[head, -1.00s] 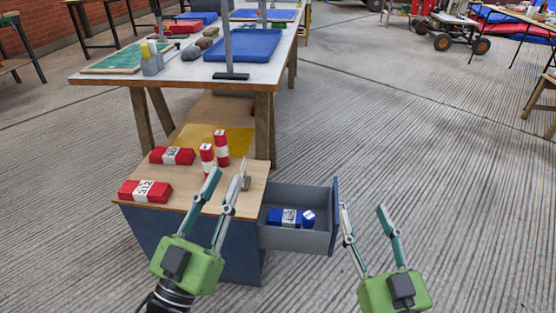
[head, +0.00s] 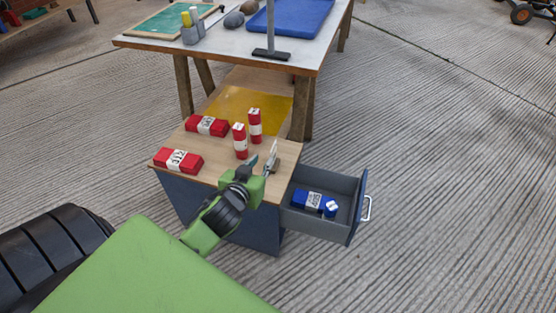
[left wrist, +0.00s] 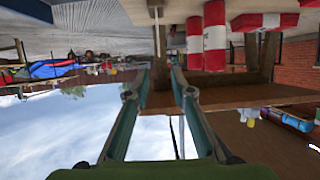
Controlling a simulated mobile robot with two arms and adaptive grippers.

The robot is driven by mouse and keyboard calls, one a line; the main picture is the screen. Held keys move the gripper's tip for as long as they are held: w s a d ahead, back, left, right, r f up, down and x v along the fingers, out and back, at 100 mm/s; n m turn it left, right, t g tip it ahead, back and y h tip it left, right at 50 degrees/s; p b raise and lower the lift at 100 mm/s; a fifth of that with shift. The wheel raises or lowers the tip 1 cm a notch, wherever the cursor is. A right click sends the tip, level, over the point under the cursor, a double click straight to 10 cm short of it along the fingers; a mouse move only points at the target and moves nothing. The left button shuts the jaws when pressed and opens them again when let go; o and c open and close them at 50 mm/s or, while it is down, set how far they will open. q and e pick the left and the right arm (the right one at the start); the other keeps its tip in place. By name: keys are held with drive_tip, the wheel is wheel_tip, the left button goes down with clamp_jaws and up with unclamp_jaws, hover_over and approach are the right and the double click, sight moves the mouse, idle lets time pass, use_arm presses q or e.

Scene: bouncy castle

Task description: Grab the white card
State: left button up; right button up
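The white card (head: 269,158) stands upright near the right edge of the wooden cabinet top (head: 205,172), at a small grey holder. In the left wrist view, which is upside down, the card (left wrist: 158,38) seems to show edge-on as a thin pale strip. My left gripper (head: 263,162) is at the card, its fingers partly overlapping it in the head view. In the left wrist view its fingers (left wrist: 159,78) are apart, with the strip in line with the gap. I cannot tell any contact. My right gripper is out of view.
Two red boxes (head: 183,160) (head: 207,125) lie on the cabinet top; two red ones (head: 240,141) (head: 255,122) stand close to the card. An open drawer (head: 345,225) holds blue boxes (head: 308,200). A cluttered worktable (head: 225,55) stands behind.

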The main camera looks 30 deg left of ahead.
use_arm(q)
drive_tip(key=b+x, duration=0.2)
drive_tip(key=x, duration=0.8)
drive_tip(key=shift+w+f+b, duration=0.15)
drive_tip(key=shift+f+b, duration=0.1)
drive_tip(key=shift+b, duration=0.05)
clamp_jaws()
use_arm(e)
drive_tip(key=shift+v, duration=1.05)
